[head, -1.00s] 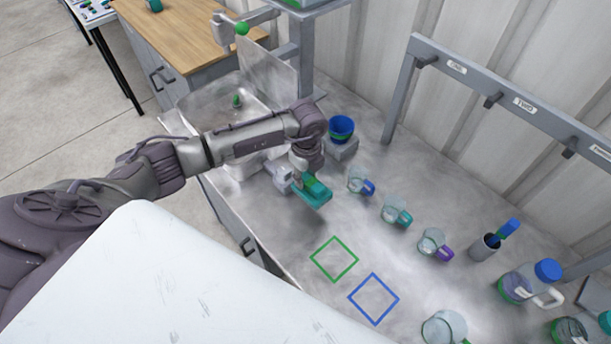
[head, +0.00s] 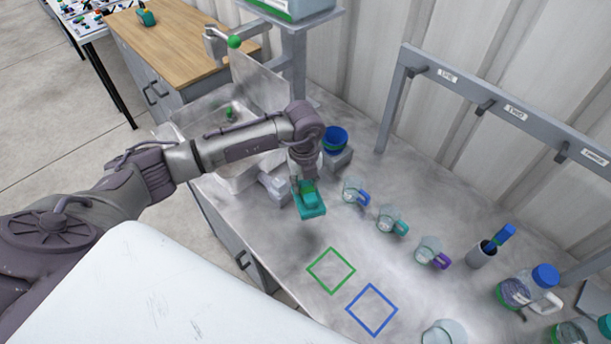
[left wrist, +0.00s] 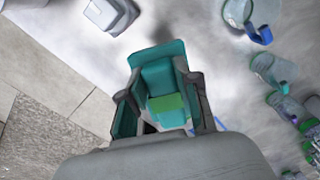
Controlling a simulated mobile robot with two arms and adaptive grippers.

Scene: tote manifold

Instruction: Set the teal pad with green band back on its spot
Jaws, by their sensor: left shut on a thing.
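The teal pad with green band (head: 311,208) is held in my left gripper (head: 306,187), above the metal counter. In the left wrist view the pad (left wrist: 158,76) sits between the two fingers of the gripper (left wrist: 163,105), with its green band (left wrist: 167,103) facing the camera. A green square outline (head: 331,271) and a blue square outline (head: 372,310) are marked on the counter, below and right of the pad in the head view. Both outlines are empty. My right gripper is not in view.
Clear mugs with blue (head: 355,192), teal (head: 391,220) and purple (head: 432,252) handles stand right of the gripper. A blue bowl (head: 335,138) sits on a grey block behind it. A sink (head: 232,122) lies to the left. The counter around the outlines is clear.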

